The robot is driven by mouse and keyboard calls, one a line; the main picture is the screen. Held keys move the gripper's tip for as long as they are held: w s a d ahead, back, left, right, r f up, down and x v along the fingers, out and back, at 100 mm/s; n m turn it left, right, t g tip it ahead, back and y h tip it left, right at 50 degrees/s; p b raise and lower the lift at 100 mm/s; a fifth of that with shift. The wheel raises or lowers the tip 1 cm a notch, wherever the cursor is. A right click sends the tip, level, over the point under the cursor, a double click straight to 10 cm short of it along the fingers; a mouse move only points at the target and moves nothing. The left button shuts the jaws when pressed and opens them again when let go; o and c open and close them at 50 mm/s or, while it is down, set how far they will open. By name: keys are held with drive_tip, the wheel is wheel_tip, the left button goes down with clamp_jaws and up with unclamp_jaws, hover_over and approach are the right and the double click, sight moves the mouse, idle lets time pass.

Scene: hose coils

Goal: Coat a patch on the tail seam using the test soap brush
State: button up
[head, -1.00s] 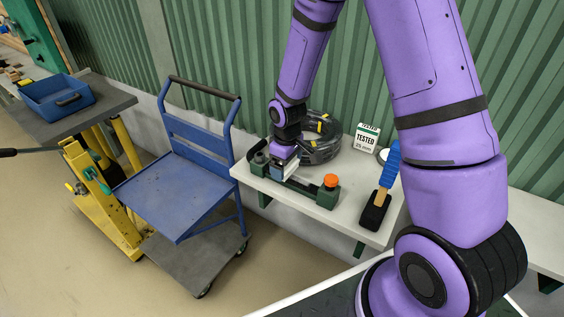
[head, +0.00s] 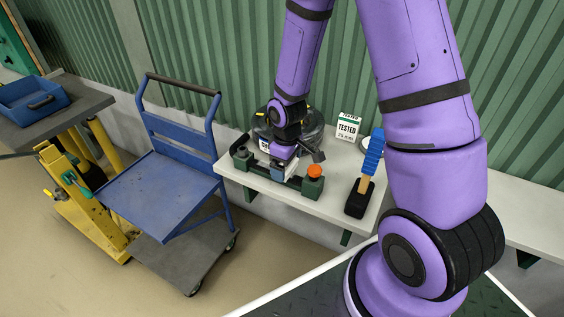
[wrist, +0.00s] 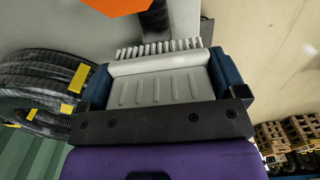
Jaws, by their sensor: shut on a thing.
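My gripper (wrist: 165,88) is shut on a pale grey ribbed block (wrist: 155,90) with a row of white bristles, which looks like the test soap brush. Blue fingers flank it on both sides. In the head view my gripper (head: 281,165) is low over a green fixture with an orange knob (head: 314,170). The black hose coil (head: 262,124), with yellow bands, lies behind it and also shows at left in the wrist view (wrist: 40,88). A dark strip (wrist: 155,20) lies just beyond the bristles. I cannot make out the tail seam or bristle contact.
A "TESTED" sign (head: 347,127) stands behind. A blue cart (head: 160,190) and a yellow lift (head: 85,190) stand left. My arm hides part of the bench.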

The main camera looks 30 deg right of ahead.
sight(256, 161)
drive_tip(key=shift+s+d+f, duration=0.1)
drive_tip(key=shift+s+d, duration=0.4)
drive_tip(key=shift+s, duration=0.2)
drive_tip(key=shift+s+d+f, duration=0.1)
drive_tip(key=shift+s+d, duration=0.35)
drive_tip(key=shift+s, duration=0.25)
drive_tip(key=shift+w, duration=0.1)
drive_tip(key=shift+w+a+f, duration=0.1)
drive_tip(key=shift+w+a, duration=0.4)
drive_tip(key=shift+w, duration=0.2)
drive_tip(key=shift+w+a, duration=0.5)
drive_tip(key=shift+w, duration=0.15)
drive_tip(key=shift+w+a, duration=0.95)
drive_tip(key=shift+w, duration=0.45)
drive_tip(key=shift+w+a, duration=0.9)
drive_tip(key=shift+w, duration=0.5)
drive_tip(key=shift+w+a, duration=0.95)
drive_tip(key=shift+w, duration=0.45)
drive_tip(key=shift+r, duration=3.1)
drive_tip(key=shift+r, duration=0.15)
